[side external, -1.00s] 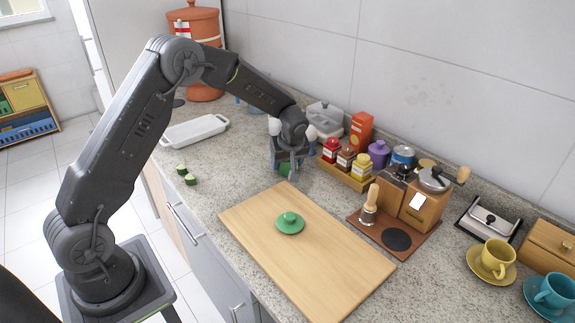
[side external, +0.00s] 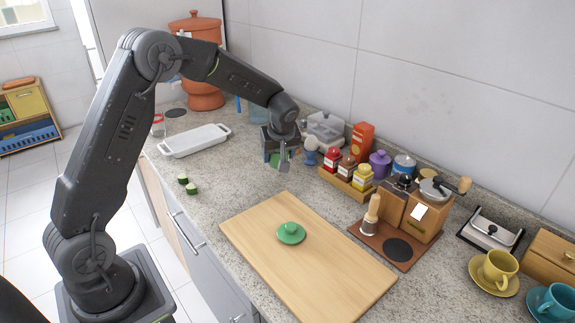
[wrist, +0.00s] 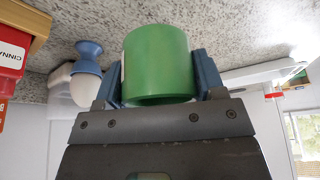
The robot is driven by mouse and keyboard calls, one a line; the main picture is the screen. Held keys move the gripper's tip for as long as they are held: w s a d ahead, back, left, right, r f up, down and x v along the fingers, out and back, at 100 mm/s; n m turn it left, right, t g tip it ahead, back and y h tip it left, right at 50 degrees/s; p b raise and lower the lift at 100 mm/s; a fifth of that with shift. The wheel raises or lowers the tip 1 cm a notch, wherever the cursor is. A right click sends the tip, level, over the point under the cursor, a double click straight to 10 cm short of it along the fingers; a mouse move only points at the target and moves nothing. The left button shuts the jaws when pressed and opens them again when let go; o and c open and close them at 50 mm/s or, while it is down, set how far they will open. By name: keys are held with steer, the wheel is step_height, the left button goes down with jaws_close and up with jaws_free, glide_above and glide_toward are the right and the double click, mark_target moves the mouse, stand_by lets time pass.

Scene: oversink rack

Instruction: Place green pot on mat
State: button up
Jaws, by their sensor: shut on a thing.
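The green pot (wrist: 157,62) is a plain green cylinder, held between the two blue fingers of my gripper (wrist: 158,80) in the wrist view. In the side view only a small part of the pot (side external: 274,160) shows, because my gripper (side external: 278,153) covers most of it. The gripper is over the counter behind the cutting board; I cannot tell the exact height of the pot. A dark round mat (side external: 175,113) lies at the far left of the counter. The green lid (side external: 291,233) with a knob lies on the cutting board (side external: 320,270).
A white baking dish (side external: 195,140) lies left of my gripper. A blue egg cup (side external: 310,151) and a rack of spice jars (side external: 345,186) stand to the right. Cucumber pieces (side external: 188,186) lie near the front edge. A clay water filter (side external: 203,92) stands at the back left.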

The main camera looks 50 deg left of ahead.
steer(key=s+a+r, duration=0.5)
steer(key=a+r, duration=0.1)
steer(key=r, duration=0.5)
steer(key=m+t+h, duration=0.2)
steer(key=m, duration=0.7)
glide_above(399, 243)
steer(key=s, duration=0.1)
steer(key=f, duration=0.9)
steer(key=shift+s+d+f, duration=0.15)
steer(key=shift+d+f, duration=0.2)
steer(key=shift+h, duration=0.3)
steer(key=shift+f, duration=2.85)
steer(key=shift+f, duration=0.1)
